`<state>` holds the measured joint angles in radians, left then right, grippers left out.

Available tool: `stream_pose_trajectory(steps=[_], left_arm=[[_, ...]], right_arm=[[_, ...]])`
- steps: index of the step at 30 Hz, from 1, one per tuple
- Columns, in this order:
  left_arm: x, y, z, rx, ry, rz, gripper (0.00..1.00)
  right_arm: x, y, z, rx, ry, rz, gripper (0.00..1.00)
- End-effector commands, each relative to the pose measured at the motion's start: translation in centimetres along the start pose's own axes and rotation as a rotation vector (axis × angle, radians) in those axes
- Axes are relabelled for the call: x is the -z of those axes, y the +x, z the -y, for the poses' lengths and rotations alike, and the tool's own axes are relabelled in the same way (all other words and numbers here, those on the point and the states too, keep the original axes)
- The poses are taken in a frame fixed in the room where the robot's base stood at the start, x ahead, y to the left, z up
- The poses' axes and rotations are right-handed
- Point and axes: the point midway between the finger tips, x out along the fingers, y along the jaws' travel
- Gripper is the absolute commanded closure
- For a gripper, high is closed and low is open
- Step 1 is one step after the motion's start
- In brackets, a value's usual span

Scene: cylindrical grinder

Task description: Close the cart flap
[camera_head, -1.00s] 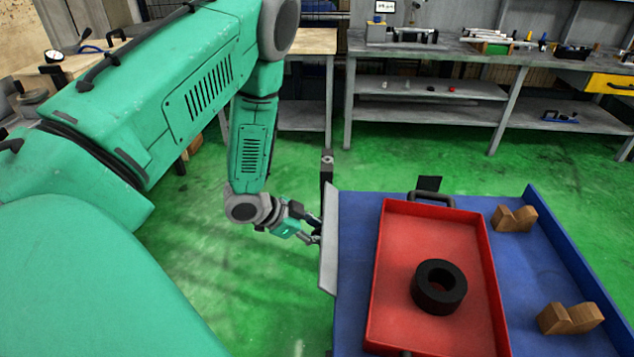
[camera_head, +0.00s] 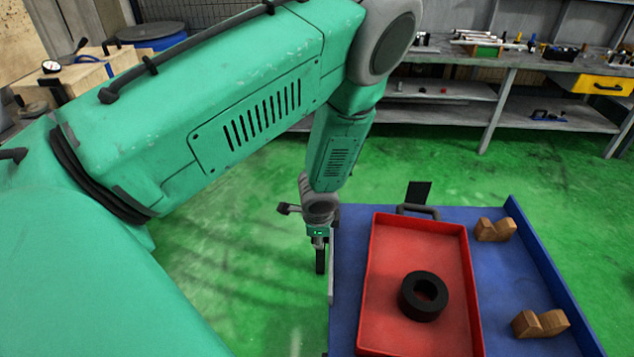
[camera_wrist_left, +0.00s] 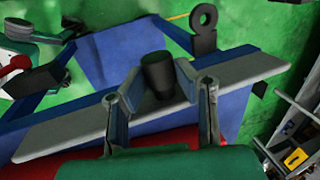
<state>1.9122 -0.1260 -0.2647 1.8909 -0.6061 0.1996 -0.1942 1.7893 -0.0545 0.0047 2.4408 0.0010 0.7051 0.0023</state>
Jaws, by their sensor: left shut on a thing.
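The cart (camera_head: 345,300) is blue and stands at lower right in the head view. Its flap (camera_head: 331,262) is a thin grey panel along the cart's left side, seen almost edge-on. In the wrist view the flap (camera_wrist_left: 240,75) is a long grey strip slanting across the picture. My left gripper (camera_head: 319,245) is beside the flap, on its outer side. In the wrist view my left gripper (camera_wrist_left: 158,72) has its fingers on both sides of a black knob (camera_wrist_left: 158,72) at the flap, shut on it. My right gripper is in neither view.
A red tray (camera_head: 376,270) on the cart holds a black ring (camera_head: 423,296). Two wooden V-blocks (camera_head: 494,229) (camera_head: 540,323) stand right of it. A grey workbench (camera_head: 490,62) is behind. Green floor lies open left of the cart.

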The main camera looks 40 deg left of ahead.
Motion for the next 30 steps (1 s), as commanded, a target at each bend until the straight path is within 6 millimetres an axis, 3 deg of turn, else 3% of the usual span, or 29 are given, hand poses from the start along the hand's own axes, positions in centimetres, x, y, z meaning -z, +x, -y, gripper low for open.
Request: stream_pose_trajectory(steps=[19, 20, 21, 30], left_arm=[[0.81, -0.06, 0.09, 0.002, 0.019, 0.04, 1.0], [0.82, -0.06, 0.09, 0.002, 0.019, 0.04, 0.71], [0.81, -0.06, 0.09, 0.002, 0.019, 0.04, 0.57], [0.43, -0.21, -0.01, 0.002, 0.016, 0.045, 0.54]], right_arm=[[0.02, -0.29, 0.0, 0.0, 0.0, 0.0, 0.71], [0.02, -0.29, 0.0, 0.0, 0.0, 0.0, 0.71], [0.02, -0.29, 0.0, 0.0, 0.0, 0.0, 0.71], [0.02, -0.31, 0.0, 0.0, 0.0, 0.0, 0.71]])
